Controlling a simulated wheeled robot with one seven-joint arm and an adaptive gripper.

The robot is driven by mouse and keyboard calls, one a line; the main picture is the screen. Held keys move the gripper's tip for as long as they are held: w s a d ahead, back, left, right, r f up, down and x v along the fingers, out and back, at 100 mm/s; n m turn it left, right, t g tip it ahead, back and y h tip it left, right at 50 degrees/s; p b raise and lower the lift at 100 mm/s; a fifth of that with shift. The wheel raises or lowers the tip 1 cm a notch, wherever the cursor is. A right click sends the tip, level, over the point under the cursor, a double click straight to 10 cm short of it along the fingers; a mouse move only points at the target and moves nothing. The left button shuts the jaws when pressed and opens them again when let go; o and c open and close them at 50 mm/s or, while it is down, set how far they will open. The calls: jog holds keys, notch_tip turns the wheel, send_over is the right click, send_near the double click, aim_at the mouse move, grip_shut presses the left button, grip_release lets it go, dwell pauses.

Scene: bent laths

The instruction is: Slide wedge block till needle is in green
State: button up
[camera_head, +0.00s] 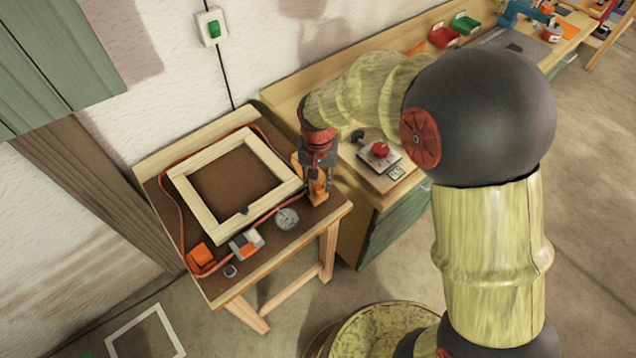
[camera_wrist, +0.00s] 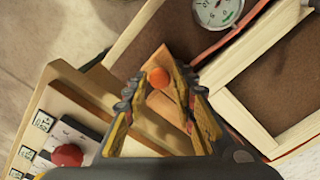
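The wedge block (camera_wrist: 154,61) is orange-brown with a round orange knob (camera_wrist: 159,77) on it. It lies at the right edge of the small table, and its orange side shows under my gripper in the head view (camera_head: 317,197). My gripper (camera_wrist: 157,88) points down over the block, fingers apart on either side of the knob, with gaps visible. The fingers hide part of the block. The round gauge (camera_head: 287,218) lies in front of the wooden frame. It also shows in the wrist view (camera_wrist: 217,11), with a green band at its lower right; the needle's exact reading is too small to tell.
A pale wooden frame (camera_head: 186,200) lies on the table with a red strap (camera_head: 178,214) around it. A grey-and-orange buckle (camera_head: 246,243) and an orange block (camera_head: 201,256) sit at the front left. A bench with a red-button box (camera_head: 379,153) stands close at right.

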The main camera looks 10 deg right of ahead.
grip_shut()
dwell(0.5)
jog(key=shift+w+a+p, duration=0.35)
jog(key=shift+w+a, duration=0.1)
jog(key=shift+w, duration=0.25)
jog(key=shift+w+a+p, duration=0.3)
jog(key=shift+w+a, duration=0.15)
jog(key=shift+w, duration=0.2)
jog(key=shift+o, duration=1.9)
grip_release()
notch_tip(320, 180, up, 12)
